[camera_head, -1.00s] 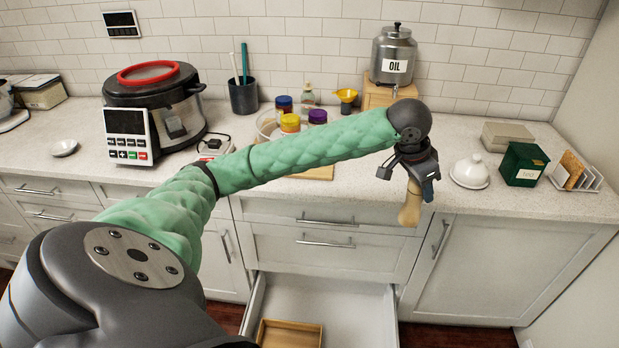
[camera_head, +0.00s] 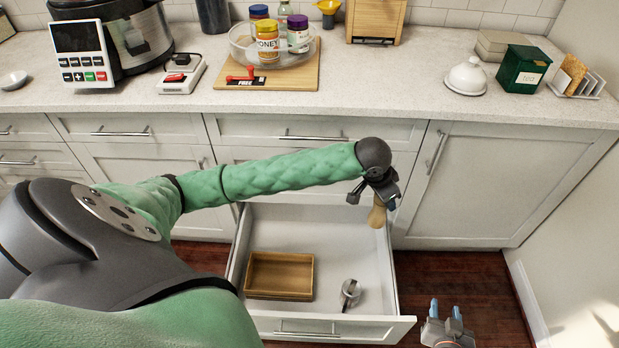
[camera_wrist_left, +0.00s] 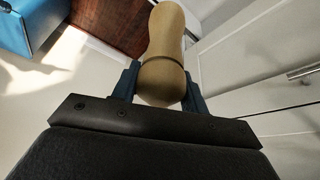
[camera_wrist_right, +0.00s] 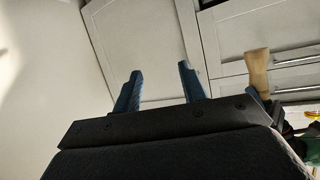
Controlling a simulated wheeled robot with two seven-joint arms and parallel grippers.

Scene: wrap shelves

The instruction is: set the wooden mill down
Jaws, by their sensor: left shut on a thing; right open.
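The wooden mill (camera_head: 377,217) is pale wood with a rounded, waisted shape. It hangs below my left gripper (camera_head: 375,194), near the right side wall of the open drawer (camera_head: 385,275) in the head view. In the left wrist view the mill (camera_wrist_left: 163,60) sits between the two fingers (camera_wrist_left: 160,88), which are shut on it. It also shows in the right wrist view (camera_wrist_right: 258,72). The mill looks clear of any surface, though its height above the drawer is hard to tell. My right gripper (camera_head: 444,308) is open and empty, low at the right of the drawer.
The drawer holds a wooden tray (camera_head: 280,258) at left and a small metal item (camera_head: 350,292) at right. Drawer floor around them is bare. The counter (camera_head: 400,92) above has a honey jar (camera_head: 267,46), a white dome (camera_head: 467,76) and a green box (camera_head: 521,68).

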